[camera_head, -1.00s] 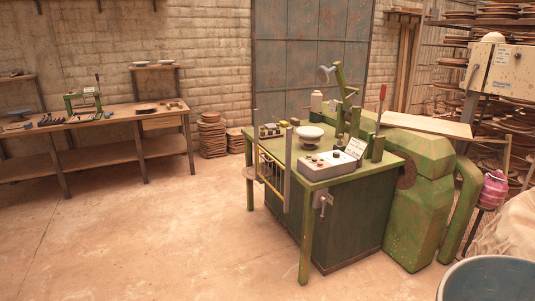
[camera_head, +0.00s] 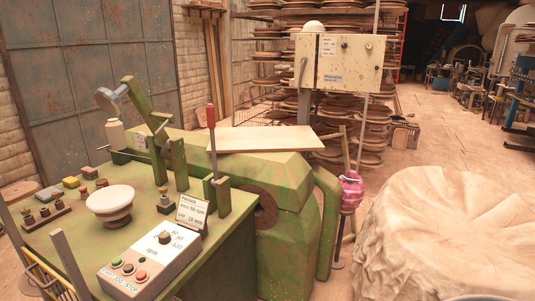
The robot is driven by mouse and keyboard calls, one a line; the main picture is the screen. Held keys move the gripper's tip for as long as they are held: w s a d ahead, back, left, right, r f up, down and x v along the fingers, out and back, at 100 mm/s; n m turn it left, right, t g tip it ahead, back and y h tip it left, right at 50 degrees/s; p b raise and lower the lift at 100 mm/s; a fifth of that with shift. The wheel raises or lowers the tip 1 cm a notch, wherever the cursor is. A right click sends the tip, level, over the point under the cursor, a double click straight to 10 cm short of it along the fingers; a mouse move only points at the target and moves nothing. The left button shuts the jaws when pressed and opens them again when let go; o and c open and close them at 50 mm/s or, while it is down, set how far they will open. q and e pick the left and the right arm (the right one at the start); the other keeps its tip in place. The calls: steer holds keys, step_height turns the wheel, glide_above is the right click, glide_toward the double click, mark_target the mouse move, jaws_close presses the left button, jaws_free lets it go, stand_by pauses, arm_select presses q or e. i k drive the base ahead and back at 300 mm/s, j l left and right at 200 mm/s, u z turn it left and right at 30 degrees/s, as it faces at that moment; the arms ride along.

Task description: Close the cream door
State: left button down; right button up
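A cream metal box (camera_head: 350,62) stands on a post behind the green machine, at the upper middle. It has a narrow left panel (camera_head: 306,62) with a grey handle, and a wider right face with labels and small dark knobs. I cannot tell for sure which panel is the cream door or how far it stands open. A pale dome sits on top of the box. Neither of my grippers is in view.
The green machine (camera_head: 285,215) with a pale board (camera_head: 265,138) on it lies in front of the box. A control box (camera_head: 150,265) and white bowl (camera_head: 110,203) are at left. A covered heap (camera_head: 440,235) fills the lower right. Open floor (camera_head: 450,125) lies beyond.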

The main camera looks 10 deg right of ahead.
mark_target(354, 68)
steer(key=i+z, duration=0.3)
steer(key=i, duration=0.2)
steer(key=i+j+z, duration=0.25)
steer(key=i, duration=0.2)
steer(key=i+j+z, duration=0.3)
steer(key=i, duration=0.15)
steer(key=i+j+z, duration=0.3)
steer(key=i+j, duration=0.05)
steer(key=i, duration=0.1)
